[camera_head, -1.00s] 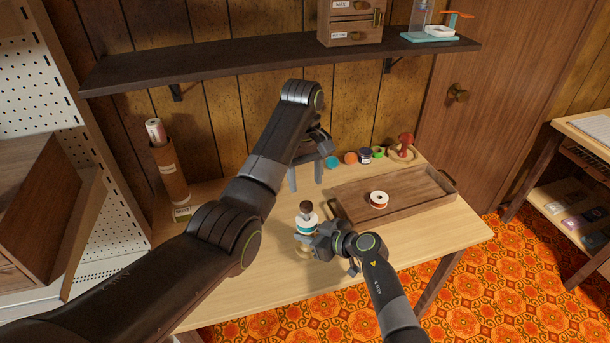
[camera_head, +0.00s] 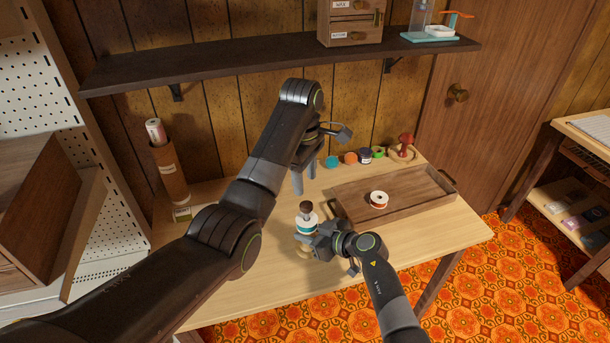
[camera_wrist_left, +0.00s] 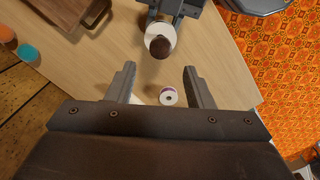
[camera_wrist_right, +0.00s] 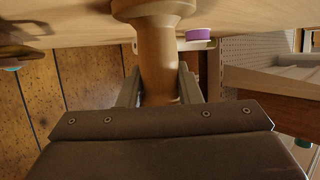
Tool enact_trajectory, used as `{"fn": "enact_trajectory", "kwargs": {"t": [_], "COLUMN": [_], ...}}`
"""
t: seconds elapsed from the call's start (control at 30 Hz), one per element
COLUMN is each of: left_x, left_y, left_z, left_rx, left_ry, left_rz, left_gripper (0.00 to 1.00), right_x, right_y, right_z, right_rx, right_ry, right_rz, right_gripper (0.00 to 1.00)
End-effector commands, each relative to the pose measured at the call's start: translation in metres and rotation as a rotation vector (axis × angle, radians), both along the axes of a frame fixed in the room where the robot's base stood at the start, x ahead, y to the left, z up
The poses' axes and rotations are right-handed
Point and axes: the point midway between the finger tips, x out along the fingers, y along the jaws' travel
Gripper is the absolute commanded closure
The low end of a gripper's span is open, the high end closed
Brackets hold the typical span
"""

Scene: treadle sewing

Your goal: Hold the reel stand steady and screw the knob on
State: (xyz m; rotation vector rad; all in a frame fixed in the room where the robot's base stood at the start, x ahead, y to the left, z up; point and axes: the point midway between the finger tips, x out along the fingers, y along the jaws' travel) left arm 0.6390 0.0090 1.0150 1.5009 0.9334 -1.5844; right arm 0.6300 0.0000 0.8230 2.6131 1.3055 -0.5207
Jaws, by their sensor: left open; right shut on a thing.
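The reel stand (camera_head: 304,252) stands on the table with a white and teal reel (camera_head: 307,228) on it. A dark brown knob (camera_head: 306,207) sits on top at the post; how far it is threaded I cannot tell. My right gripper (camera_head: 314,240) is shut on the stand; the right wrist view shows its fingers around the pale wooden post (camera_wrist_right: 158,65).
Several coloured reels and a red pincushion (camera_head: 405,143) line the back. A small purple and white reel (camera_wrist_left: 168,96) is on the table. A shelf (camera_head: 260,62) hangs above.

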Motion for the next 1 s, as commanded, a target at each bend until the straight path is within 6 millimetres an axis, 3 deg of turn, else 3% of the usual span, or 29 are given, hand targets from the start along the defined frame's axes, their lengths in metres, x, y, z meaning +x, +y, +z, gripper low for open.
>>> {"fn": "enact_trajectory", "kwargs": {"t": [0.5,0.7,0.97,1.0], "left_x": [-0.003,-0.003,-0.003,-0.003], "left_y": [-0.002,-0.003,-0.003,-0.003], "left_z": [-0.067,-0.079,-0.079,-0.079], "left_rx": [0.0,-0.001,0.0,0.0], "left_ry": [0.003,0.001,0.001,0.001], "left_rz": [-0.001,-0.002,-0.002,-0.002], "left_gripper": [0.53,0.53,0.53,0.57], "right_x": [0.0,0.0,0.0,0.0], "right_y": [0.0,0.0,0.0,0.0], "right_z": [0.001,0.001,0.001,0.001], "right_rx": [0.001,0.001,0.001,0.001], "right_ry": [-0.001,-0.001,-0.001,-0.001], "right_rz": [0.0,0.0,0.0,0.0], "right_gripper": [1.0,1.0,1.0,1.0]}}
